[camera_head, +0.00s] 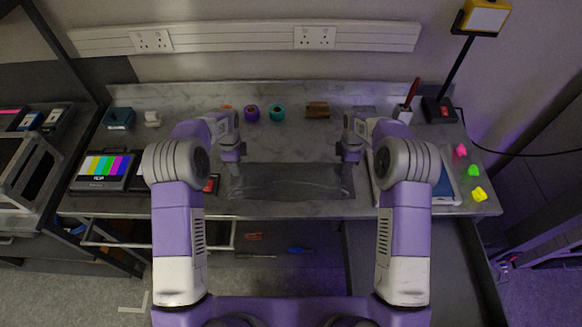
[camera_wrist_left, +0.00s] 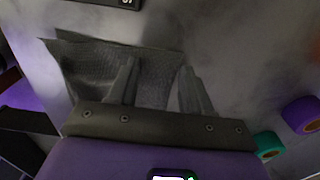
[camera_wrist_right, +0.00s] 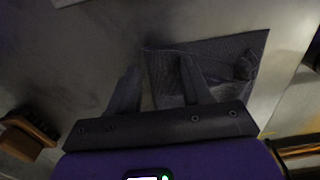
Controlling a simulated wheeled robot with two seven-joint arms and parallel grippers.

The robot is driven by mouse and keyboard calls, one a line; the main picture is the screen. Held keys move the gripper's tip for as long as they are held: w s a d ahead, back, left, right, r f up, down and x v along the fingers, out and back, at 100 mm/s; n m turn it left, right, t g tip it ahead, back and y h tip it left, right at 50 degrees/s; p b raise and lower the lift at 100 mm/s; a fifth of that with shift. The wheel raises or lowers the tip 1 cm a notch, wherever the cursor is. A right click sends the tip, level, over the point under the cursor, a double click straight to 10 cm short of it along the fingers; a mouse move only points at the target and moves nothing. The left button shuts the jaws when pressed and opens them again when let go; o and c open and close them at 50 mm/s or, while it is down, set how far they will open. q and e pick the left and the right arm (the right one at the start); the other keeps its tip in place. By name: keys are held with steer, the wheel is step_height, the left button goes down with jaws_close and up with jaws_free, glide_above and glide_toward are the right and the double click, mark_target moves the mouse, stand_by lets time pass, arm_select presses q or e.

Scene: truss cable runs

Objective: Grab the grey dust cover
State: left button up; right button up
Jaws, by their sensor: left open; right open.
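The grey dust cover (camera_head: 290,184) lies as a flat, dark, slightly creased sheet along the middle front of the worktop. My left gripper (camera_head: 236,157) is open over its left end, and my right gripper (camera_head: 347,157) is open over its right end. In the left wrist view, a corner part of the cover (camera_wrist_left: 88,66) shows beneath and between the fingers (camera_wrist_left: 157,78). In the right wrist view, the other end of the cover (camera_wrist_right: 222,55) lies under one finger and partly between the fingers (camera_wrist_right: 160,82). I cannot tell whether any finger touches the cloth.
Purple tape (camera_head: 251,113), teal tape (camera_head: 277,112) and a wooden brush (camera_head: 317,109) stand behind the cover. A colour-bar monitor (camera_head: 104,168) is at left. A lamp (camera_head: 441,108) and several bright plugs (camera_head: 473,171) are at right. An open drawer (camera_head: 160,240) hangs below.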

arm_select(q)
steer(key=shift+f, duration=0.1)
steer(key=shift+c, duration=0.5)
arm_select(e)
steer(key=shift+f, duration=0.1)
steer(key=shift+c, duration=0.5)
arm_select(q)
steer(key=shift+s, duration=0.1)
jaws_close()
arm_select(e)
jaws_close()
